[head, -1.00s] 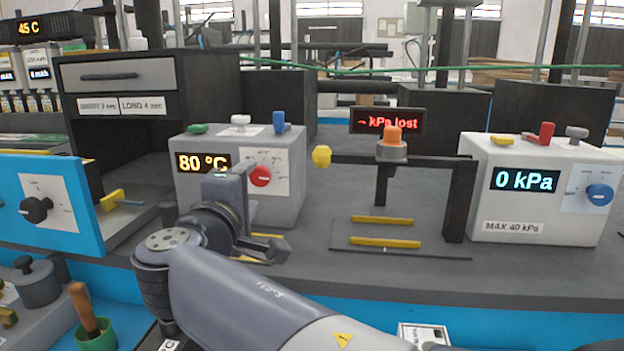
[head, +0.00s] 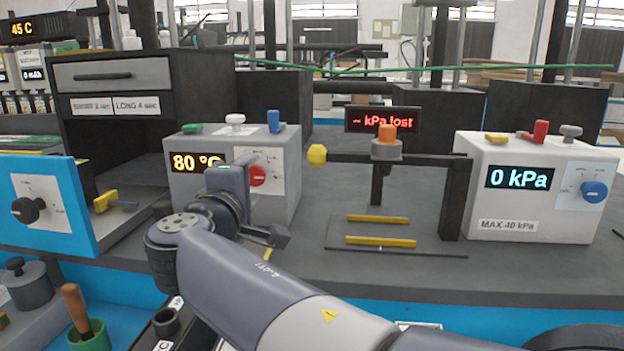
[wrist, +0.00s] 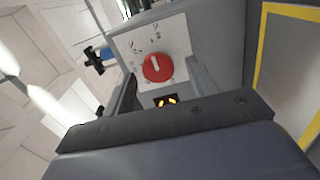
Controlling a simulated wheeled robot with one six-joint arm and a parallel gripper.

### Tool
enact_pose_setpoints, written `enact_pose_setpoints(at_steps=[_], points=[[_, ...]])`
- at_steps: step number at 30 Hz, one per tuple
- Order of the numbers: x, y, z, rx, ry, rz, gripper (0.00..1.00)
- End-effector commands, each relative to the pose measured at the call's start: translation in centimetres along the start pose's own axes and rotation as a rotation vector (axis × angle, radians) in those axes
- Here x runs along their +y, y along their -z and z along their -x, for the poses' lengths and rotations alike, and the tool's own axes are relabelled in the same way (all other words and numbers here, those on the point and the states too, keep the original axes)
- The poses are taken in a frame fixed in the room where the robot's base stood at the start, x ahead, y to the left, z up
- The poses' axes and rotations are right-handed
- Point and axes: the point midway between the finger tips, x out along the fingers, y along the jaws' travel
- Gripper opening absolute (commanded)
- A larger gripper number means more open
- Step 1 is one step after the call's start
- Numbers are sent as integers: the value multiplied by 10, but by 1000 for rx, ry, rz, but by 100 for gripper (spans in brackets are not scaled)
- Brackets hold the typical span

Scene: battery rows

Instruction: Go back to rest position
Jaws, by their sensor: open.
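My gripper (wrist: 162,84) is open and empty in the wrist view, with one finger on each side of a red knob (wrist: 157,67). The knob sits on the white dial plate of a grey heater box; I cannot tell how far the fingers are from it. In the head view my arm reaches in from the lower right and its wrist is in front of the heater box (head: 291,187), which reads 80 °C. The red knob also shows there (head: 257,176). The arm hides the lower part of the box.
Right of my arm stand a black frame with an orange-topped part (head: 387,143), a plate with yellow bars (head: 378,241) and a white box (head: 480,209) reading 0 kPa. A blue-fronted drawer (head: 45,214) stands out at left. A green cup (head: 90,338) is at the lower left.

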Motion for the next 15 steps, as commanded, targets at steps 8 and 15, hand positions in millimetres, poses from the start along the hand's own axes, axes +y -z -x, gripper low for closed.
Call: enact_pose_setpoints(at_steps=[8, 15], points=[[2, 1, 53, 6, 0, 0, 55], [2, 0, 89, 3, 0, 0, 55]])
